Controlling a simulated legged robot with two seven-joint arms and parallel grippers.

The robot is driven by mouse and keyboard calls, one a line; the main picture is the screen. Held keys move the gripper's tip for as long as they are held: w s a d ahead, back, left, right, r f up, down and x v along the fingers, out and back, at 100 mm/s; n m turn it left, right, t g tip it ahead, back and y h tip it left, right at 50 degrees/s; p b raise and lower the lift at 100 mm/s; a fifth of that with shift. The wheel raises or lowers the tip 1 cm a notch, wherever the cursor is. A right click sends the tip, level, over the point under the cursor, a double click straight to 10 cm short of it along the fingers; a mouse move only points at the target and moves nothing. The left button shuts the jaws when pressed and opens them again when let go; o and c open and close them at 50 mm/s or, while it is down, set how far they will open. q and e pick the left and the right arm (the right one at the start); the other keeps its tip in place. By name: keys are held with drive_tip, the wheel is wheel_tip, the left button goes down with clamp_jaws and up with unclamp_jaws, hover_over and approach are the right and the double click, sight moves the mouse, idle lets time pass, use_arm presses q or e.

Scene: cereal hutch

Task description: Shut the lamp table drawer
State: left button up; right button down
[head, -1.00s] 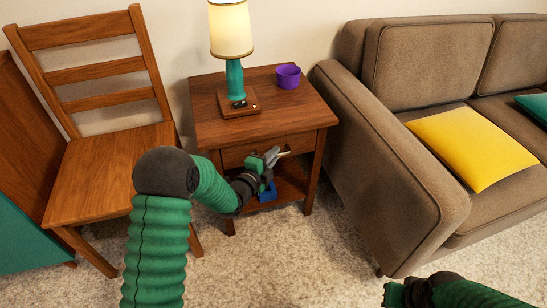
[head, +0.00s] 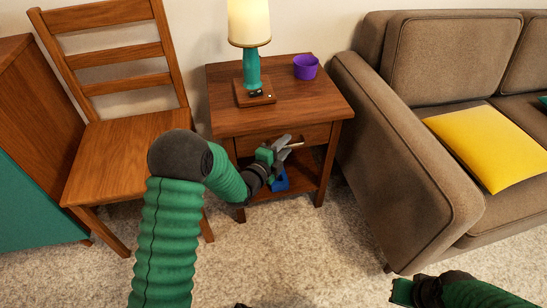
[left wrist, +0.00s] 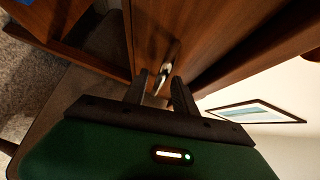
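The lamp table (head: 225,113) is brown wood, between a chair and a sofa. Its drawer (head: 314,133) sits under the tabletop and looks close to flush; I cannot tell whether a small gap remains. My left gripper (head: 286,146) is at the drawer front, beside its handle (head: 296,145), and partly hides the front. In the left wrist view, the left fingers (left wrist: 160,90) are spread apart, with the metal handle (left wrist: 170,56) showing between and just beyond their tips. Contact is unclear. My right gripper (head: 400,292) is low at the right, away from the table; its fingers are unclear.
A lit lamp (head: 251,70) and a purple bowl (head: 306,67) stand on the tabletop. A blue object (head: 281,181) is on the lower shelf. The wooden chair (head: 120,150) is left, and the brown sofa (head: 405,170) close on the right. Carpet in front is open.

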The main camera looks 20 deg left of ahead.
use_arm(q)
drive_tip(key=p+v, duration=0.5)
drive_tip(key=v, duration=1)
drive_tip(key=shift+s+f, duration=0.15)
drive_tip(key=shift+s, duration=0.25)
drive_tip(key=s+d+r+n+g+y+p, duration=0.2)
drive_tip(key=s+n+g, duration=0.5)
drive_tip(key=s+n, duration=0.2)
drive_tip(key=s+d+r+n+g+y+p, duration=0.1)
drive_tip(key=s+d+r+n+g+p, duration=0.1)
drive_tip(key=s+n+g, duration=0.7)
wheel_tip(320, 180, up, 37)
drive_tip(key=t+p, duration=0.2)
drive_tip(key=p, duration=3.5)
drive_tip(key=shift+w+n, duration=0.4)
drive_tip(key=shift+w, duration=0.1)
